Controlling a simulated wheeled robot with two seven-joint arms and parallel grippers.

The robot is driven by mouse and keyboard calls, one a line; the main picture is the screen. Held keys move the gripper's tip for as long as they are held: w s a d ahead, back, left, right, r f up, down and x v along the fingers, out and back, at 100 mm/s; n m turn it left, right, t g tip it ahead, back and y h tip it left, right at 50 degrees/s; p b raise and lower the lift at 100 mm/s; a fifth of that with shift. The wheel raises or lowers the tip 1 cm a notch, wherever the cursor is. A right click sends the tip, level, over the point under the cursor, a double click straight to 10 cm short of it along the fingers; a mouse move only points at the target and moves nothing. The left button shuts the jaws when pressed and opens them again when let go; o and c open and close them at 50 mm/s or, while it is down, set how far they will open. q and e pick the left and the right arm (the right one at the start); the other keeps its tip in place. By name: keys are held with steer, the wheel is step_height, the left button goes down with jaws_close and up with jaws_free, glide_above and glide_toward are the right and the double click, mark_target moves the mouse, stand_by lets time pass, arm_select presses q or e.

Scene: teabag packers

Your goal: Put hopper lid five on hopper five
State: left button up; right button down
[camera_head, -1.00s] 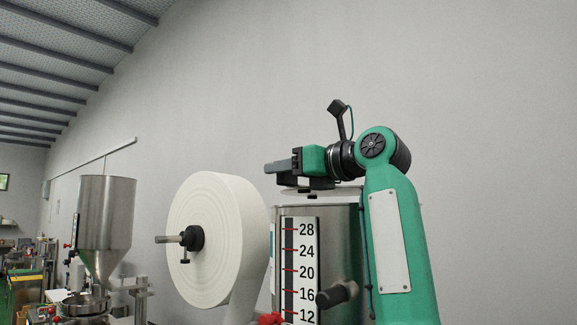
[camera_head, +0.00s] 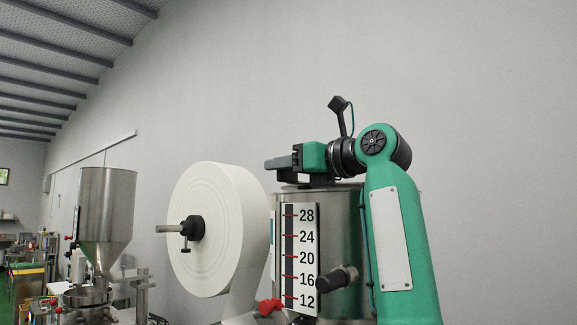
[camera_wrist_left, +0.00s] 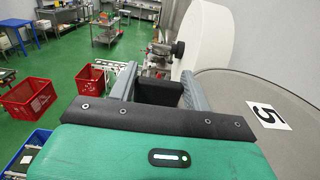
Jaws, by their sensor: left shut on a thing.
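Hopper five (camera_head: 340,240) is a steel cylinder with a printed level scale on its front. My left gripper (camera_head: 278,165) is above its top, with the arm coming up on the right. Hopper lid five is a flat grey disc with a white "5" label (camera_wrist_left: 268,115) in the left wrist view. In the head view the lid (camera_head: 292,188) is a thin edge at the hopper's rim, under the gripper. The left gripper is shut on a black block (camera_wrist_left: 159,93), seemingly the lid's handle. Whether the lid touches all around is hidden. My right gripper is not in view.
A large white paper roll (camera_head: 215,230) on a spindle stands just left of the hopper. Another steel hopper (camera_head: 106,215) stands farther left. In the left wrist view, red crates (camera_wrist_left: 28,98) stand on the green floor. The wall behind is bare.

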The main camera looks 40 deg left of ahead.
arm_select(q)
steer(key=shift+f, duration=0.1)
steer(key=o, duration=1.3)
steer(key=shift+s, duration=0.1)
steer(key=shift+c, duration=0.2)
steer(key=shift+f, duration=0.1)
steer(key=s+d+b, duration=0.1)
steer(key=d+b, duration=0.4)
steer(key=d, duration=0.9)
steer(key=shift+a, duration=0.1)
